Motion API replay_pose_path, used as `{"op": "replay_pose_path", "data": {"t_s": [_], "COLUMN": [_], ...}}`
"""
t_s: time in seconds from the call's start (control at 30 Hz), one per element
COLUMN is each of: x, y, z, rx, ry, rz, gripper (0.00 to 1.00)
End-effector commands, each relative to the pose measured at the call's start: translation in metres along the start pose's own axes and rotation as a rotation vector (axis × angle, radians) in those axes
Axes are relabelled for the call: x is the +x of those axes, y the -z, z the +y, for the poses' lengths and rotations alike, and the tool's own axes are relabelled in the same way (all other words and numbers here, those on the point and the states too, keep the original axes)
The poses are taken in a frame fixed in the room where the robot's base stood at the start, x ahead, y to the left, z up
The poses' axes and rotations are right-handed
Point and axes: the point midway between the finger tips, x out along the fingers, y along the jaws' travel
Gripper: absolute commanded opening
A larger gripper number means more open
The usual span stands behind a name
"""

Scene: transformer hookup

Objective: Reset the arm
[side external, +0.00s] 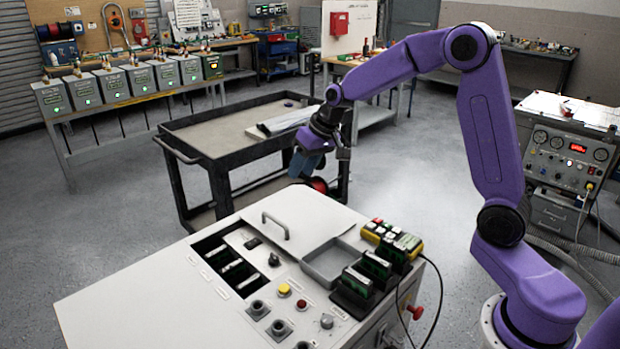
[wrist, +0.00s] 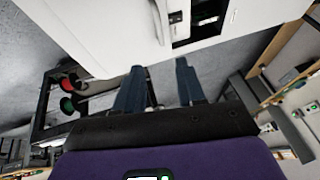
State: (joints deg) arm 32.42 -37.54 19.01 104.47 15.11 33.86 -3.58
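My gripper (side external: 308,163) hangs in the air beyond the far left edge of the white console (side external: 140,300), close to the black cart. In the wrist view its two blue fingers (wrist: 159,86) stand apart with nothing seen held between them. The console top has a slot bay with several dark modules (side external: 230,265), a handle (side external: 275,224), a shallow grey tray (side external: 328,262), and yellow and red buttons. In the wrist view the white console (wrist: 110,30) fills the top.
The black cart (side external: 180,148) stands behind my gripper. Dark holders with green-and-black modules (side external: 358,281) and a yellow multi-button device (side external: 392,238) with a cable sit at the console's right. An instrument cabinet (side external: 568,155) stands far right. Open floor lies between.

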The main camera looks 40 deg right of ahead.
Motion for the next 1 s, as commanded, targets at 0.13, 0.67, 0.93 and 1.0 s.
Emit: {"op": "replay_pose_path", "data": {"t_s": [0.13, 0.67, 0.93, 1.0], "x": [-0.006, -0.072, -0.107, -0.114], "y": [-0.02, -0.213, -0.305, -0.324], "z": [-0.022, -0.103, -0.087, -0.078], "rx": [-0.066, -0.609, -0.899, -0.964], "ry": [0.015, 0.079, 0.077, 0.073], "rz": [-0.033, -0.279, -0.374, -0.393], "gripper": [0.39, 0.39, 0.39, 0.39]}}
